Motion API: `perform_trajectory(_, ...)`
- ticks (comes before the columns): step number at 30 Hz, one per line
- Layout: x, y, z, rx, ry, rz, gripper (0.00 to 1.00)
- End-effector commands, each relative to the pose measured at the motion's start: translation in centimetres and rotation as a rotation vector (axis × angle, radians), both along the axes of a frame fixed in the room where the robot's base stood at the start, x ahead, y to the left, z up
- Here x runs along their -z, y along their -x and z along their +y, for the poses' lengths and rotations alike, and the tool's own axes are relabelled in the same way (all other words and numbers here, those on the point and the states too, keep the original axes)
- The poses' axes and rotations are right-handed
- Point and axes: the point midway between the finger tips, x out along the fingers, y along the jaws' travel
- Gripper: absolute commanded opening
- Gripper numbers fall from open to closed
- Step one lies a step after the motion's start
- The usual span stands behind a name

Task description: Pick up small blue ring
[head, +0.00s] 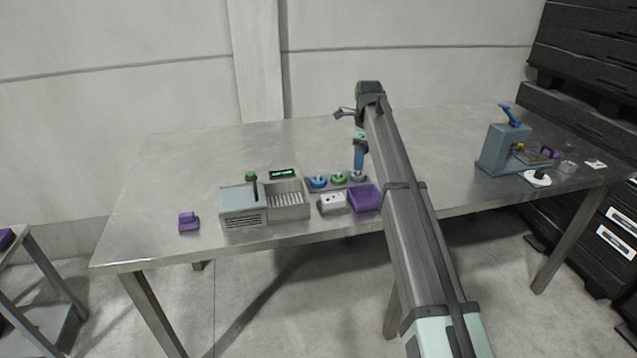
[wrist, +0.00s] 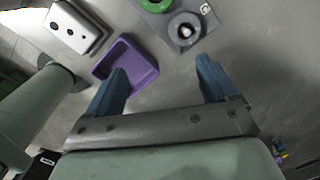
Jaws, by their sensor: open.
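The small blue ring (head: 318,182) sits on the left part of a dark grey holder (head: 321,189) in the head view, around or on a pale post. A green ring (head: 338,178) is in the middle and a grey ring (head: 357,176) at the right end. My gripper (head: 358,167) points down over the right end of the holder, to the right of the blue ring. In the wrist view my gripper (wrist: 160,66) is open and empty, with the grey ring (wrist: 185,27) ahead of its fingers. The blue ring is outside the wrist view.
A purple bin (head: 363,198) and a white block with dark holes (head: 332,204) stand in front of the holder. A grey washer unit (head: 243,206) is to the left, with a purple piece (head: 188,222) beyond it. A blue-handled press (head: 507,142) stands far right. The table's back is clear.

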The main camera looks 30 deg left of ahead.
Motion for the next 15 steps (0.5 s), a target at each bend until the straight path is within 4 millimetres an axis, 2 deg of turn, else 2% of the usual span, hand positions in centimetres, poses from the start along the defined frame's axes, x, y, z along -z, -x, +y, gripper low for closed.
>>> perform_trajectory(1, -1.0, 0.5, 3.3, 0.0, 0.009, 0.012, 0.86)
perform_trajectory(3, -1.9, 1.8, 6.3, 0.01, 0.02, 0.028, 0.86)
perform_trajectory(6, -3.0, 3.4, 9.7, 0.02, 0.035, 0.044, 0.86)
perform_trajectory(10, -3.8, 4.7, 12.1, 0.031, 0.046, 0.056, 0.86)
perform_trajectory(15, -3.6, 5.3, 12.9, 0.036, 0.052, 0.062, 0.86)
